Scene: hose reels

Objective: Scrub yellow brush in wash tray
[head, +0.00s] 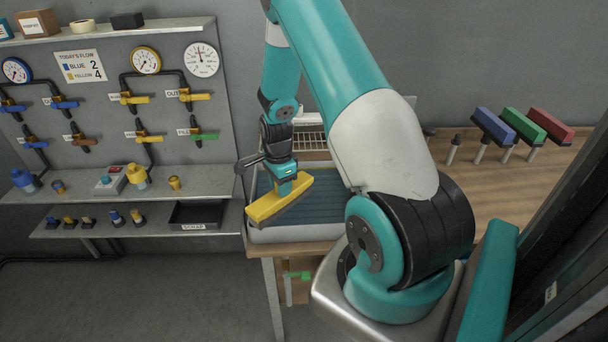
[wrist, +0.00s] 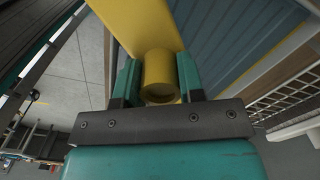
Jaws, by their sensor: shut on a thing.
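The yellow brush (head: 280,200) is a long yellow block with dark bristles below. My gripper (head: 288,184) is shut on it and holds it over the left part of the wash tray (head: 292,234). In the wrist view, my gripper's teal fingers (wrist: 158,80) close on the brush's round yellow stub (wrist: 158,70). The tray has a pale rim and a ribbed blue-grey floor (wrist: 215,35). I cannot tell whether the bristles touch the tray. My arm hides the tray's right part in the head view.
Blue (head: 494,126), green (head: 525,128) and red (head: 542,125) brushes stand on the wooden bench at right. A white wire rack (head: 310,139) is behind the tray. A panel of valves and gauges with shelves, including a dark scrap bin (head: 196,216), fills the left.

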